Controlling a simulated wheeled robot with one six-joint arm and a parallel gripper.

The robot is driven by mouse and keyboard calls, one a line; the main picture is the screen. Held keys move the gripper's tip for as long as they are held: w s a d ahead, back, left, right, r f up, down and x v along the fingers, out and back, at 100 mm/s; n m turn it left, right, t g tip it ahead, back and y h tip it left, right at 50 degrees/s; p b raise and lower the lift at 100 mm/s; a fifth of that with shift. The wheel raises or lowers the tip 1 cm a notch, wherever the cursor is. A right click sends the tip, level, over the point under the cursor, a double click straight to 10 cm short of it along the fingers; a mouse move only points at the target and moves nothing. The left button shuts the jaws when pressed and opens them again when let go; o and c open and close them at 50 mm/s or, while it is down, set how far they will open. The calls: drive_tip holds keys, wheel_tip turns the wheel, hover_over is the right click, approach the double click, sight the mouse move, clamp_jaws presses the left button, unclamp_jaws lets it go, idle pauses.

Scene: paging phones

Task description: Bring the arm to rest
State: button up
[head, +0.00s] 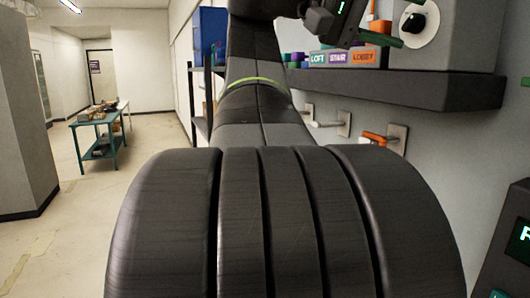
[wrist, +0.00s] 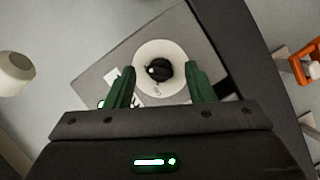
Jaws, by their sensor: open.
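My gripper (head: 384,24) is at the top right of the head view, raised above the shelf, with its green fingers pointing right toward a grey panel. In the wrist view my gripper (wrist: 162,74) has its two green fingers spread apart with nothing held between them. A round white dial with a black knob (wrist: 159,70) shows between the fingers in the wrist view. The same black knob (head: 414,23) shows just right of the fingers in the head view. I cannot tell whether the fingers touch the dial. My dark arm fills the middle of the head view.
A dark wall shelf (head: 430,90) carries labelled blocks, LOFT (head: 317,58), STAIR (head: 338,58) and LOBBY (head: 363,57). Below are wall brackets, one with an orange item (head: 374,138). A teal table (head: 101,150) stands far left, beyond open floor.

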drive_tip(key=shift+d+f+n, duration=0.1)
drive_tip(key=shift+d+n, duration=0.1)
drive_tip(key=shift+n, duration=0.3)
drive_tip(key=shift+a+n+g+h, duration=0.1)
drive_tip(key=shift+n+g+h, duration=0.3)
drive_tip(key=shift+n+h, duration=0.4)
drive_tip(key=n+h, duration=0.1)
drive_tip(key=n, duration=0.2)
drive_tip(key=shift+f, duration=0.15)
drive_tip(key=n+h, duration=0.1)
drive_tip(key=n, duration=0.2)
drive_tip(key=n+t+h+p, duration=0.1)
drive_tip(key=n, duration=0.2)
drive_tip(key=shift+f+n, duration=0.15)
drive_tip(key=shift+n, duration=0.15)
drive_tip(key=shift+f, duration=0.1)
